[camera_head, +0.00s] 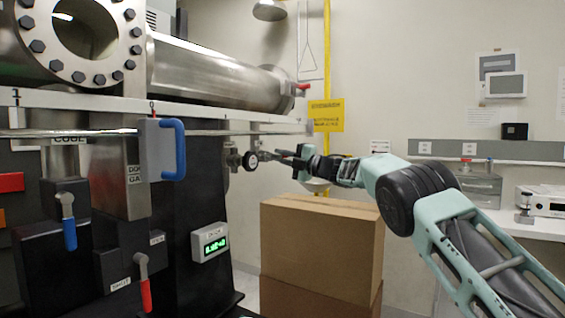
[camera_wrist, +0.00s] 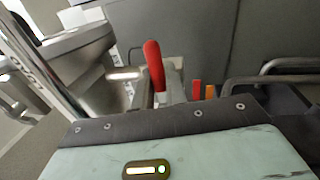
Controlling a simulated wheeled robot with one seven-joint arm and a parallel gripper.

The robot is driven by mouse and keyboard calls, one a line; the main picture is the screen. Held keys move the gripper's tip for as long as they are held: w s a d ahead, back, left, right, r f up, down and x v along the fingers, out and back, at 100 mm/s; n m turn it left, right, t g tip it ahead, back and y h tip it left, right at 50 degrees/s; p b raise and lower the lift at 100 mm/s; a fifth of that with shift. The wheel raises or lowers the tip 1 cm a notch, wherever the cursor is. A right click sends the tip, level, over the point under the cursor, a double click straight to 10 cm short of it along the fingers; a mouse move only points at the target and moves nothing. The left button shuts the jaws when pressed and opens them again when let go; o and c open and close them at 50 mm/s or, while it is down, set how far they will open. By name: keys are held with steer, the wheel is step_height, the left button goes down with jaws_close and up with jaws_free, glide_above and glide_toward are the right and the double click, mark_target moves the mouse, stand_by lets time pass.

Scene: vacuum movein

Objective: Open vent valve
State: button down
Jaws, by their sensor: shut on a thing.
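A cardboard box (camera_head: 320,245) stands below my arm. A blue handle (camera_head: 173,150), a blue lever (camera_head: 69,225) and a red lever (camera_head: 145,285) stick out at the left. A yellow pipe (camera_head: 327,60) runs down the back wall. A bench (camera_head: 515,229) is at the right.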

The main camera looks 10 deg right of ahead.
steer(key=shift+r+n, duration=0.3)
steer(key=shift+r, duration=0.05)
steer(key=c, duration=1.5)
jaws_free()
steer(key=shift+s, duration=0.1)
steer(key=shift+f, duration=0.1)
steer(key=shift+s+d+f, duration=0.1)
steer(key=shift+d+f, duration=0.05)
steer(key=shift+d, duration=0.05)
steer(key=b+v, duration=0.5)
steer(key=v, duration=1.1)
steer(key=shift+s+d, duration=0.3)
